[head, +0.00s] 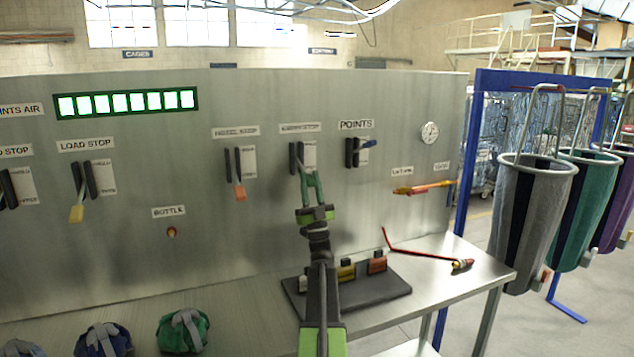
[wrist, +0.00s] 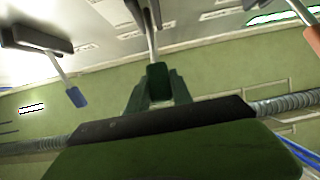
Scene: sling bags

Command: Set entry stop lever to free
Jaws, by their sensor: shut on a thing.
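The lever I hold is on the grey panel, below a label (head: 300,128) too blurred to read surely. Its dark slotted mount (head: 294,158) sits beside a small white position plate (head: 309,155). My gripper (head: 312,188) is at the lever's lower end in the head view and hides its tip. In the wrist view the lever's metal rod (wrist: 152,42) runs down to a dark green handle (wrist: 158,80). The green fingers of my gripper (wrist: 158,92) are shut on that handle. Which position the lever is in cannot be read.
An orange-tipped lever (head: 240,192) is to the left and the blue-tipped POINTS lever (head: 368,144) to the right. A LOAD STOP lever (head: 77,212) is farther left. Below are a dark block stand (head: 390,290) and a red rod (head: 420,253) on the bench. Hanging bags (head: 530,215) stand right.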

